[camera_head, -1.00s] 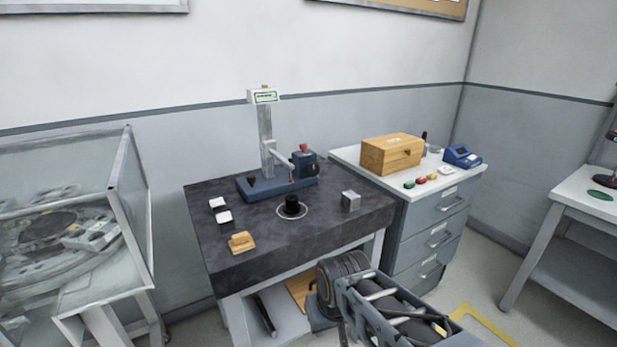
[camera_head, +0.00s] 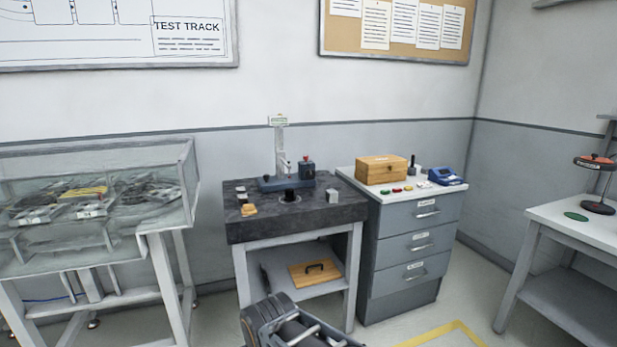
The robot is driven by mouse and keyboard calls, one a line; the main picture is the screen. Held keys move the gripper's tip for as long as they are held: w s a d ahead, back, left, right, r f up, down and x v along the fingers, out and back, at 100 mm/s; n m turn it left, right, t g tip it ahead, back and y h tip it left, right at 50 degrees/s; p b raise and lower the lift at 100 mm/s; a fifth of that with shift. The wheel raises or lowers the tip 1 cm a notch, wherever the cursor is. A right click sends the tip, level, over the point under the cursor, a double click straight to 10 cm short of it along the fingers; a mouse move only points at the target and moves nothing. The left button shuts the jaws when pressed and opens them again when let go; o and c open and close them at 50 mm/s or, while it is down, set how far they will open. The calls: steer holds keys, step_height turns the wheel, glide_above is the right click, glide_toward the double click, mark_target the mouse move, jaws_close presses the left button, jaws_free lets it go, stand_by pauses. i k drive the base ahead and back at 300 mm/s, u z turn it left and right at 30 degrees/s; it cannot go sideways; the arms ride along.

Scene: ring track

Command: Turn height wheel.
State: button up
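A height gauge stands at the back of the dark stone-topped table (camera_head: 330,215). It has a blue base (camera_head: 272,185), an upright pale column (camera_head: 280,150) and a small display (camera_head: 278,120) on top. A dark blue block with a red top (camera_head: 307,168) is at the right of the gauge. The height wheel is too small to make out for certain. Part of my arm shows at the bottom centre, in front of the table and well apart from the gauge. My gripper's fingers cannot be seen.
A black round piece (camera_head: 290,195), a metal cube (camera_head: 333,196) and a wooden block (camera_head: 249,210) are on the stone top. A grey drawer cabinet (camera_head: 412,235) carries a wooden box (camera_head: 381,169). A glass case (camera_head: 95,190) stands left. Floor shows right of the cabinet.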

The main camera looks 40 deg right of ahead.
mark_target(310, 174)
steer(key=z, duration=0.6)
steer(key=i, duration=0.55)
steer(key=z, duration=0.75)
steer(key=i, duration=0.8)
steer(key=u, duration=0.3)
